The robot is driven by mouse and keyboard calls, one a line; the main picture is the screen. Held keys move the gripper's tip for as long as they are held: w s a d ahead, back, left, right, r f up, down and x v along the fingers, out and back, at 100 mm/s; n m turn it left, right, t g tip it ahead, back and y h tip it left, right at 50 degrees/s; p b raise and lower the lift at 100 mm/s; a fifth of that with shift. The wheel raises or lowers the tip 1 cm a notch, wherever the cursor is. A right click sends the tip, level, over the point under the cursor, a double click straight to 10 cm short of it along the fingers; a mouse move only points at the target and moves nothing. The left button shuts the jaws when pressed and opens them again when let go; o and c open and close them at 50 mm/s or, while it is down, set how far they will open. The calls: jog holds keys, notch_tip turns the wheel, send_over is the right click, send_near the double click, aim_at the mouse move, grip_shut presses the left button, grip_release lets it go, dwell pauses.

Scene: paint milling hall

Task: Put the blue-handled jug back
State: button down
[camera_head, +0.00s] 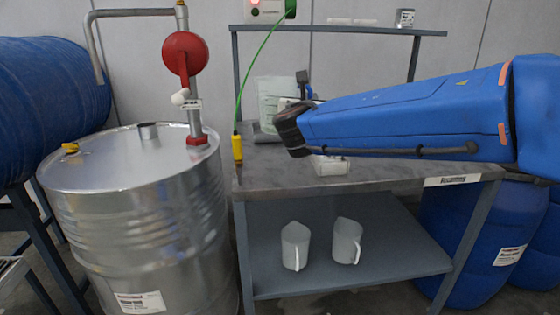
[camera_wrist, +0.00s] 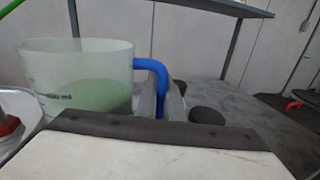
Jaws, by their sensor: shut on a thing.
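The blue-handled jug (camera_wrist: 82,75) is translucent, looks upright, and holds pale green contents in its lower part. It also shows in the head view (camera_head: 277,97), behind the end of my arm, above the back left of the bench top. My gripper (camera_wrist: 162,102) is shut on its blue handle (camera_wrist: 150,65), with one finger on each side. My arm hides part of the jug's right side and base in the head view. I cannot tell whether the base touches the bench.
The grey bench (camera_head: 385,176) has a yellow device (camera_head: 237,148) on a green cable and a white box (camera_head: 330,165). Two jugs with pale handles (camera_head: 295,245) (camera_head: 347,240) stand on the lower shelf. A steel drum (camera_head: 135,220) with a red pump (camera_head: 185,53) is on the left.

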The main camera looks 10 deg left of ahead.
jog(key=shift+f, duration=5.4)
jog(key=c, duration=2.2)
grip_release()
jog(key=shift+s, duration=0.1)
jog(key=s, duration=1.2)
jog(key=shift+a, duration=0.1)
